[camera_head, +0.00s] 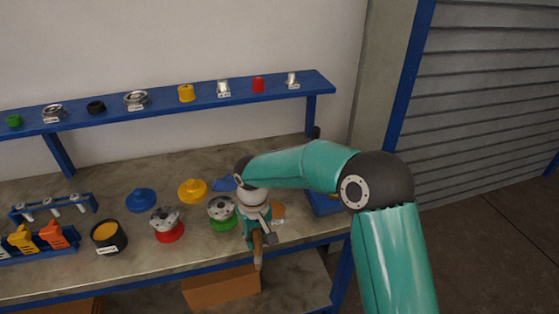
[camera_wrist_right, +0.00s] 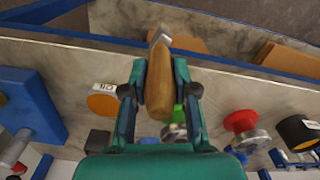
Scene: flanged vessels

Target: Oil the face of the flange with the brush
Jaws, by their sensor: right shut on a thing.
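My right gripper (camera_head: 256,232) is shut on the brush (camera_wrist_right: 159,85), around its wooden handle. In the head view the brush (camera_head: 257,246) hangs tip down by the table's front edge, and its end looks grey. Two vessels with grey metal flanges stand on the table: one with a green base (camera_head: 222,208), just left of the gripper, and one with a red base (camera_head: 167,225) further left. The brush is apart from both. In the wrist view the green one is partly hidden behind the handle and finger. My left gripper is in neither view.
A black pot (camera_head: 119,240) with orange contents stands left of the vessels. Blue (camera_head: 141,200) and yellow (camera_head: 192,190) flanged parts lie behind. A blue rack (camera_head: 60,205) stands at left, and a blue shelf (camera_head: 160,99) with small parts runs along the back.

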